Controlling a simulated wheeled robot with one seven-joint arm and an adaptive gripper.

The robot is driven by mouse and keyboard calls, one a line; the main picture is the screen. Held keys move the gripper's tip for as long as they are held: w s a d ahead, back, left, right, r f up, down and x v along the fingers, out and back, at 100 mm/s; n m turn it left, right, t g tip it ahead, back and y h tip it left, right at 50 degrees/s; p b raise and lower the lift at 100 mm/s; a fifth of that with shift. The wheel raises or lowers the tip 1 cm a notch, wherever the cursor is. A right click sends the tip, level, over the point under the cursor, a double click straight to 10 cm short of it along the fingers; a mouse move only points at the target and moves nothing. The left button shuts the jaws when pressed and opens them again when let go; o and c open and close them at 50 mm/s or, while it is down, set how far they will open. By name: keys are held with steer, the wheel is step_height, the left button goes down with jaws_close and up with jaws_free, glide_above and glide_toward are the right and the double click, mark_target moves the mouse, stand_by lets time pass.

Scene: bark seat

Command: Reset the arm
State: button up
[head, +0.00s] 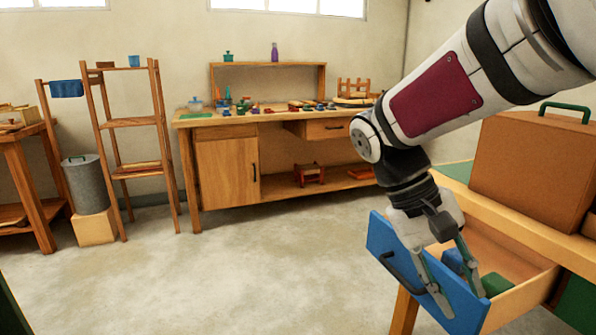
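My arm comes in from the upper right. My gripper (463,302) points down at an open drawer (520,292) with a blue front (383,238) and a dark handle (398,272). Its fingers are spread apart, with nothing seen between them but the drawer. The left finger overlaps the blue front and the right finger is over the drawer's inside. I cannot tell whether they touch it. A green block (496,284) and a blue item (453,260) lie in the drawer, partly hidden by the gripper.
A brown case (535,170) with a green handle stands on the wooden table above the drawer. A workbench (225,172) with small objects, a shelf rack (133,122) and a grey bin (88,182) stand along the back. The middle floor is clear.

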steer(key=s+a+f+t+y, duration=0.1)
steer(key=s+a+t+y, duration=0.15)
steer(key=s, duration=0.75)
steer(key=s+a+f+t+y, duration=0.1)
steer(key=s+t+y, duration=0.15)
steer(key=s, duration=0.75)
step_height(320, 180, up, 28)
steer(key=d+t+p, duration=0.1)
steer(key=t+p, duration=0.1)
steer(key=p, duration=2.4)
steer(key=shift+n+t, duration=0.3)
steer(key=shift+t, duration=0.1)
